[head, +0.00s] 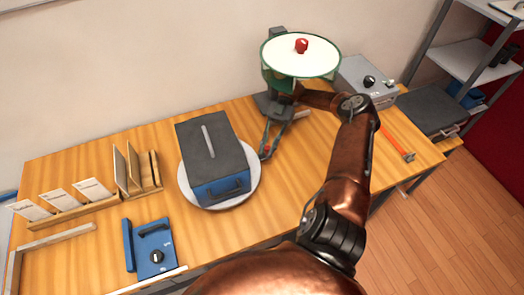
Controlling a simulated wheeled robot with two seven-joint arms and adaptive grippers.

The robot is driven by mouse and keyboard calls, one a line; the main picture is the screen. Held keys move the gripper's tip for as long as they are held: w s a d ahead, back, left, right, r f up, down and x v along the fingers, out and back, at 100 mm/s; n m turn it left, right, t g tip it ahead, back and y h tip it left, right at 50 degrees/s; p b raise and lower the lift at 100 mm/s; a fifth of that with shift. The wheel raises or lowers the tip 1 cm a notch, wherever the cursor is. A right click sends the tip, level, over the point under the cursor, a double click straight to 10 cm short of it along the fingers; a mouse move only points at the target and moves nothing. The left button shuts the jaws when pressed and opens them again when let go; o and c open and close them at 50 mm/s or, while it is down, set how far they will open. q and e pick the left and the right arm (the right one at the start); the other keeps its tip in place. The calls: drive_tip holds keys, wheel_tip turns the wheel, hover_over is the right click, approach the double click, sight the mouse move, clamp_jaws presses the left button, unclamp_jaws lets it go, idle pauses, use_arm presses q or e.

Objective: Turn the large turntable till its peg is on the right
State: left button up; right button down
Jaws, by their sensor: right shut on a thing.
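The large turntable (189,196) is a pale round disc lying on the wooden table left of centre. A dark grey box with a blue front (206,142) stands on it and hides most of its top. A small red peg (267,149) shows at the disc's right edge, toward the back. My right gripper (266,153) reaches down and left from its wrist to this edge. Its fingers are shut on the peg and partly hide it. My left gripper is not in view.
A stand with a round white, green-rimmed top and red knob (302,45) rises behind my right gripper. A grey box (362,75) and an orange-handled hammer (396,141) lie right. Card holders (72,208) and a blue device (155,248) are left.

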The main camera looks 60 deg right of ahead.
drive_tip(key=shift+w+f, duration=0.15)
drive_tip(key=c, duration=1.8)
unclamp_jaws()
